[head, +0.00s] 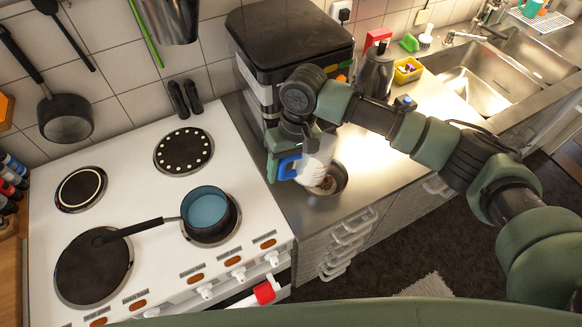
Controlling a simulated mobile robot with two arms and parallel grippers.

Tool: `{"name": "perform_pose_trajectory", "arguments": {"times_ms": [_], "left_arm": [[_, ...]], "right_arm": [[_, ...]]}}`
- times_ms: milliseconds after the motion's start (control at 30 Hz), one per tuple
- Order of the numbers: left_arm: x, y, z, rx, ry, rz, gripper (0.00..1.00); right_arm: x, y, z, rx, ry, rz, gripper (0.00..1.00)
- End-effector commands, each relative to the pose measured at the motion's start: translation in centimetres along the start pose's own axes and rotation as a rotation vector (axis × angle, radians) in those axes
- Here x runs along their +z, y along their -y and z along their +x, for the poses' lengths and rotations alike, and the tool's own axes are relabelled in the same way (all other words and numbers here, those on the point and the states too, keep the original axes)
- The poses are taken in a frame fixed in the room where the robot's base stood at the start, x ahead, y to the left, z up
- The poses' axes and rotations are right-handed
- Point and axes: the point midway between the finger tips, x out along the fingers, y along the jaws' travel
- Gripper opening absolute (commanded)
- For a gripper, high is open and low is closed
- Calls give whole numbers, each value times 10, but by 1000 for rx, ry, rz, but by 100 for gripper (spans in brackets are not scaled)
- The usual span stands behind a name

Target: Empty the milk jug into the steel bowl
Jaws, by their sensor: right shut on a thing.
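The milk jug (317,161) is white with a blue handle (287,168). It is held over the left part of the steel bowl (341,184) and looks tilted toward it. The bowl stands on the steel counter right of the cooker, with something brownish showing inside. My right gripper (291,155) is shut on the jug at its handle side. The jug and gripper hide part of the bowl. I cannot tell whether milk is flowing. My left gripper is not in view.
A black-lidded bin-like box (290,45) stands close behind the jug. A kettle (375,72) and a yellow tub (407,70) are further back, near the sink (470,85). On the white cooker (130,180) are a blue-filled saucepan (208,212) and several hotplates.

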Motion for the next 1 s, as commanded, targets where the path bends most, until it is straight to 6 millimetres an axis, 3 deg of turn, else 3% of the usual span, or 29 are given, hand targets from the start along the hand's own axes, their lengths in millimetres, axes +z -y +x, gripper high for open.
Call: {"name": "perform_pose_trajectory", "arguments": {"times_ms": [333,1000], "left_arm": [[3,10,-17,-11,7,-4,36],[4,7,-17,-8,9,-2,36]], "right_arm": [[0,5,-14,-106,5,3,0],[0,11,-21,-212,8,2,0]]}}
